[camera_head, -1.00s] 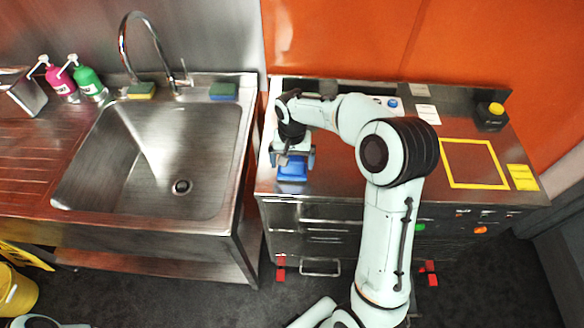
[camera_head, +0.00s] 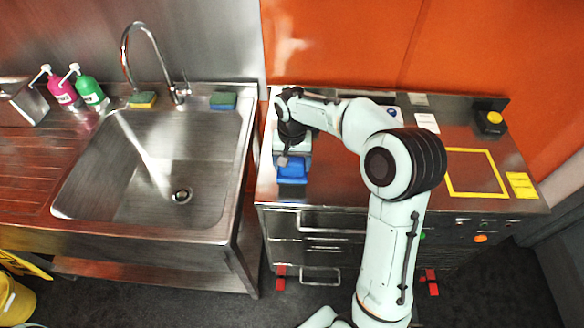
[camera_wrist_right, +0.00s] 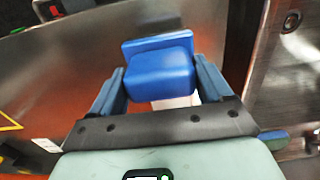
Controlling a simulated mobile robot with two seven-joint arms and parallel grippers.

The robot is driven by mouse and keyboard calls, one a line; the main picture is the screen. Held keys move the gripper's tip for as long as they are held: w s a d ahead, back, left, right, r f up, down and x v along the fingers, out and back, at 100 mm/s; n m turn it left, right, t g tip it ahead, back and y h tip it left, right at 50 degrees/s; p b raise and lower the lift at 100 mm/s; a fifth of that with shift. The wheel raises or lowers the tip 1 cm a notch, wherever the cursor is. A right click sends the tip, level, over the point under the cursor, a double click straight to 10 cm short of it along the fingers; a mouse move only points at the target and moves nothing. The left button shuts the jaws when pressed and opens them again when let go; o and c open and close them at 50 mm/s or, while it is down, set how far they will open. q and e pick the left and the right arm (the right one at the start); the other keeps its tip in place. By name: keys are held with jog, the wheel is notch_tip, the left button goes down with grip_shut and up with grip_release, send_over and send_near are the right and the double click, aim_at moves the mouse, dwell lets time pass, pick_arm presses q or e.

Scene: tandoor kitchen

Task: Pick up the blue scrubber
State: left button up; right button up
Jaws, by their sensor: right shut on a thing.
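The blue scrubber (camera_head: 292,171) is a small bright blue block with a wider flat plate, near the front left of the steel counter. It also shows in the right wrist view (camera_wrist_right: 160,72), between the two blue-grey fingers. My right gripper (camera_head: 291,162) is shut on it. A small pale patch shows just below the scrubber in the wrist view; I cannot tell what it is. Whether the scrubber touches the counter is hard to tell. My left gripper is not in view.
A steel sink (camera_head: 160,165) is on the left, with sponges (camera_head: 142,99) (camera_head: 223,100) on its back rim. Pink (camera_head: 62,92) and green (camera_head: 90,93) pump bottles stand at the back left. A yellow square outline (camera_head: 474,172) marks the counter's right side.

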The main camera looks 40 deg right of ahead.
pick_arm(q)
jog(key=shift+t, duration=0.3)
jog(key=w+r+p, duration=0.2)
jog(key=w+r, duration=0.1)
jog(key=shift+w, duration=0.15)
pick_arm(e)
notch_tip(320, 180, up, 16)
jog(key=shift+r, duration=0.25)
jog(key=o, duration=0.5)
jog(key=c, duration=0.3)
